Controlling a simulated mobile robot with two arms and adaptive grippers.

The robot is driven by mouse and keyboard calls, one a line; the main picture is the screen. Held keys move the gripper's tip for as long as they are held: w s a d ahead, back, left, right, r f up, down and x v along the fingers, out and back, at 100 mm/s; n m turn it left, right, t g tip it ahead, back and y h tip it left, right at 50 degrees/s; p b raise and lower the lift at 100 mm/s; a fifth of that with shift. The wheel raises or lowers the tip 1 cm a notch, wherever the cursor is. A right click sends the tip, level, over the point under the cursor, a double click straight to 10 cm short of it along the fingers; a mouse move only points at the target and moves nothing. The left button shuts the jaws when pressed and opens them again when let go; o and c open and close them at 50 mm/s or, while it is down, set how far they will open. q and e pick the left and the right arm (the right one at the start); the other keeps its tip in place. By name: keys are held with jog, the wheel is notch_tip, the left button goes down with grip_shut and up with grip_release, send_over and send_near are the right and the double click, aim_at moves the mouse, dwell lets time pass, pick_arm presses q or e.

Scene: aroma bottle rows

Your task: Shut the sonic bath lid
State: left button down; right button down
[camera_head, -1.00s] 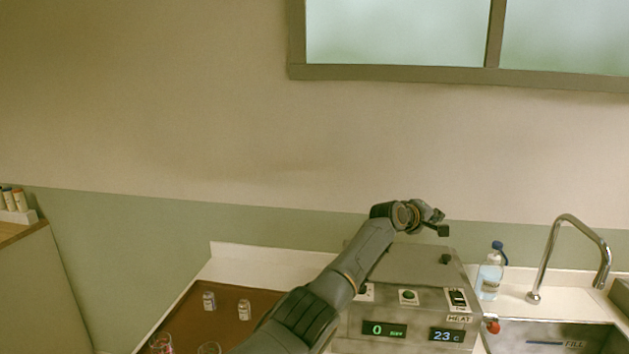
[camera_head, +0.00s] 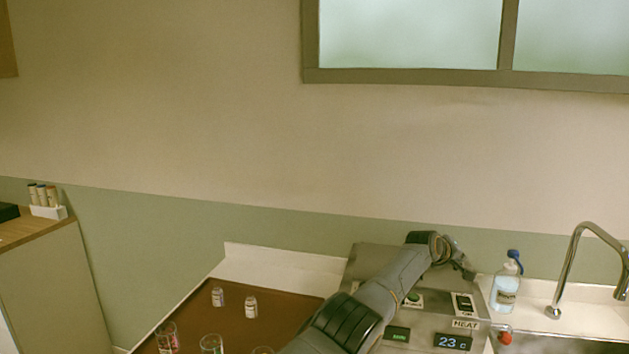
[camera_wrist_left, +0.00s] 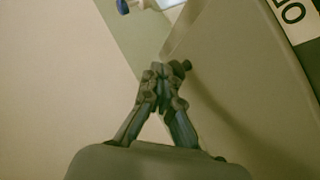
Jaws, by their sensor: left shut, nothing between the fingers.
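The sonic bath is a grey metal box with buttons and lit displays (camera_head: 453,342) at the bottom right of the head view. Its grey lid (camera_head: 372,262) covers the top behind the controls, partly hidden by my left arm. I cannot tell whether it is fully down. My left gripper (camera_head: 468,272) is over the lid's right side, fingers together and empty. My right gripper is not in view.
A blue-capped bottle (camera_head: 506,288) stands just right of the bath, near the gripper. A faucet (camera_head: 573,262) and sink are further right. Small vials (camera_head: 251,307) and glasses (camera_head: 212,344) stand on a brown tray (camera_head: 285,300) at left.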

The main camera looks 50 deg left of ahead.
pick_arm(q)
jog(key=shift+s+f, duration=0.1)
jog(key=shift+f, duration=0.2)
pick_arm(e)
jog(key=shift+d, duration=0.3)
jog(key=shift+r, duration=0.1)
